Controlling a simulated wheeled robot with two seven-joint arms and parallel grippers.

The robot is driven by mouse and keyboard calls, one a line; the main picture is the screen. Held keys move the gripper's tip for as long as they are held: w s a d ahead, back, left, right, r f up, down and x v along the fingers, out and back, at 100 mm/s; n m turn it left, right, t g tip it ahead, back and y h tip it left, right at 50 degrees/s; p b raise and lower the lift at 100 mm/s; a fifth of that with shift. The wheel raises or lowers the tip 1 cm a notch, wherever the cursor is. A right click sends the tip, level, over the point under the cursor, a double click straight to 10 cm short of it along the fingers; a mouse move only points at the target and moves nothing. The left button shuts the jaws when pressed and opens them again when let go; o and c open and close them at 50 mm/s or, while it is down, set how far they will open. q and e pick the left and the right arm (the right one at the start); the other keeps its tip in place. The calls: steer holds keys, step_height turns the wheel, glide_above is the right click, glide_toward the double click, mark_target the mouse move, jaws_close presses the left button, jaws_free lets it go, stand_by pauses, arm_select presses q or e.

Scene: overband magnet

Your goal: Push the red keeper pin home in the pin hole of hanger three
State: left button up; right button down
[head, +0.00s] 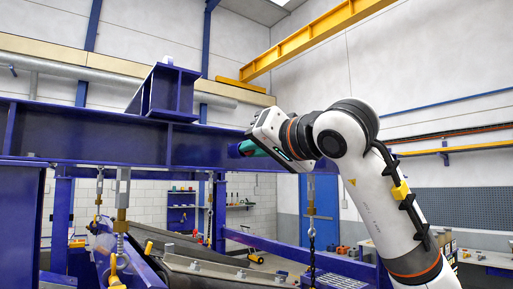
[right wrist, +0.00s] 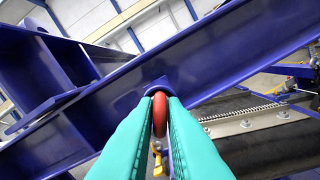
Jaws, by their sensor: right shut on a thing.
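The red keeper pin (right wrist: 159,112) shows in the right wrist view as a red rounded piece between the teal fingers of my right gripper (right wrist: 160,101). The gripper is shut on it. Just beyond the fingertips is a rounded blue lug (right wrist: 157,86) on the blue beam (right wrist: 225,55). The pin's far end and the pin hole are hidden, so I cannot tell how deep the pin sits. In the head view my right gripper (head: 241,149) is against or very near the beam's face (head: 205,148), and the pin is not visible there. My left gripper is not in view.
Hanger rods with shackles and chains hang below the beam, one at left (head: 122,200) and one under my right arm (head: 311,198); I cannot tell their numbers. A blue bracket (head: 168,92) stands on the beam. A conveyor (head: 205,260) lies below.

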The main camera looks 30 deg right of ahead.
steer(key=c, duration=1.4)
jaws_free()
steer(key=shift+w, duration=0.15)
steer(key=s+b, duration=0.4)
steer(key=s, duration=0.8)
steer(key=shift+d+b, duration=0.35)
steer(key=shift+d, duration=0.1)
